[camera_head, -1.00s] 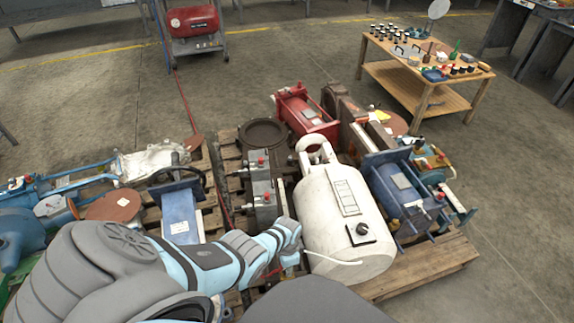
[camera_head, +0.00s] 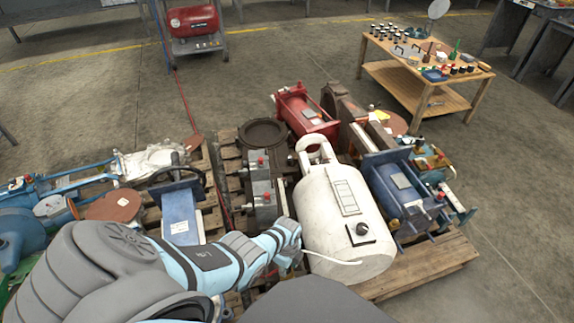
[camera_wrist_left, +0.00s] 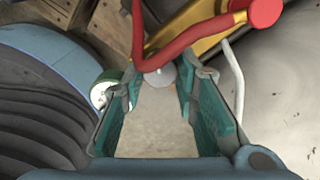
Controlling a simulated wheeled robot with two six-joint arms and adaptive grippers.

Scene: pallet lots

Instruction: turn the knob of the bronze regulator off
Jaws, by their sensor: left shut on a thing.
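The bronze regulator (camera_wrist_left: 190,25) shows in the left wrist view as a gold-bronze body at the top, with a round red end piece (camera_wrist_left: 264,12). A bent red tube or handle (camera_wrist_left: 185,38) crosses in front of it. A small grey round piece, apparently the knob (camera_wrist_left: 159,78), sits between the tips of my left gripper (camera_wrist_left: 160,85). The teal-padded fingers are shut on it, one on each side. In the head view my left gripper (camera_head: 292,255) is beside the lower left of the white tank (camera_head: 345,220), and the regulator is hidden there. My right gripper is not in view.
A thin white line (camera_head: 335,260) curves close beside the gripper. Grey blocks (camera_head: 262,185) stand behind it, and a blue machine (camera_head: 402,195) is right of the tank. A wooden table (camera_head: 450,85) with small items stands at the back right. The floor at right is clear.

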